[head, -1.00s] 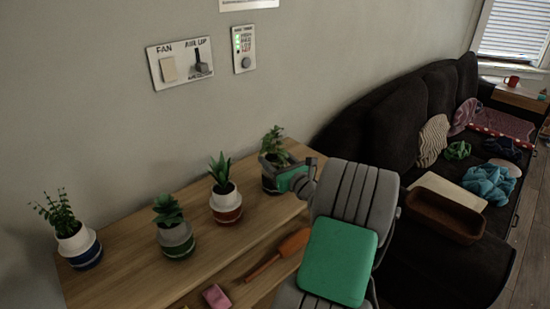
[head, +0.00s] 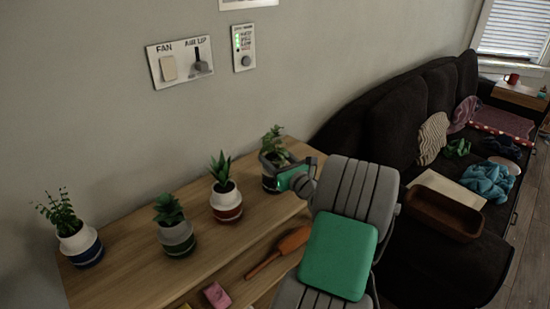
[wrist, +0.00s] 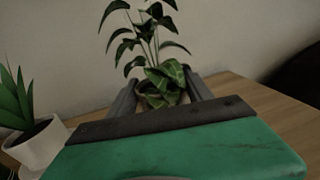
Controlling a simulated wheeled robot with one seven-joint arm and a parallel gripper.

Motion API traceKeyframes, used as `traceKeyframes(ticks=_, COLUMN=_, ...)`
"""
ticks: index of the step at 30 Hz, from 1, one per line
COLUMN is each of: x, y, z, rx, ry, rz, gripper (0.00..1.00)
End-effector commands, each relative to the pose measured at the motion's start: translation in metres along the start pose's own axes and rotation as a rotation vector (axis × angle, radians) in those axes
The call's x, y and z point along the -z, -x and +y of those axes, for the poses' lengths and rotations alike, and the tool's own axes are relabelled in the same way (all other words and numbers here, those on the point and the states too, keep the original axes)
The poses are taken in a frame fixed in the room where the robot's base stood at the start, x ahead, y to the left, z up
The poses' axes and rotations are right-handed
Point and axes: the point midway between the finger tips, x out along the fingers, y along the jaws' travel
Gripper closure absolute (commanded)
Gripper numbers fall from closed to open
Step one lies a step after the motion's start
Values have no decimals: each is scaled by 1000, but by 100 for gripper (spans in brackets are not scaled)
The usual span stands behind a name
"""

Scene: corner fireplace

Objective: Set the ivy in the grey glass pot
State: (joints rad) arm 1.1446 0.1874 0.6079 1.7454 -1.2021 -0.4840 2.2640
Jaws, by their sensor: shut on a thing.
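The ivy (head: 273,142), a leafy plant, stands in a dark grey pot (head: 268,184) with a pale, green-banded base, at the right end of the wooden shelf. My gripper (head: 274,160) is at the top of this pot, its fingers on either side. In the wrist view, the fingers of my gripper (wrist: 162,88) flank the ivy's light-veined leaves (wrist: 166,77), with taller dark leaves above. It is shut on the potted ivy. The pot is mostly hidden there by leaves and the green gripper body. I cannot tell whether the pot touches the shelf.
Left of it stand a spiky plant in a white and red pot (head: 226,205), a succulent in a grey and green pot (head: 177,238), and a plant in a white and blue pot (head: 80,247). An orange tool (head: 280,249) lies lower. A dark sofa (head: 390,125) is right.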

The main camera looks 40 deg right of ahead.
Motion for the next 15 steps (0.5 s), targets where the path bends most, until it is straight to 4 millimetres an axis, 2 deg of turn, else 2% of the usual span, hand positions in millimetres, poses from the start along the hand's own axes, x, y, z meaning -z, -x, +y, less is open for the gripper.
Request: traceKeyframes(ticks=15, x=4, y=0, z=0, rx=0, ry=1, rz=-1, gripper=64)
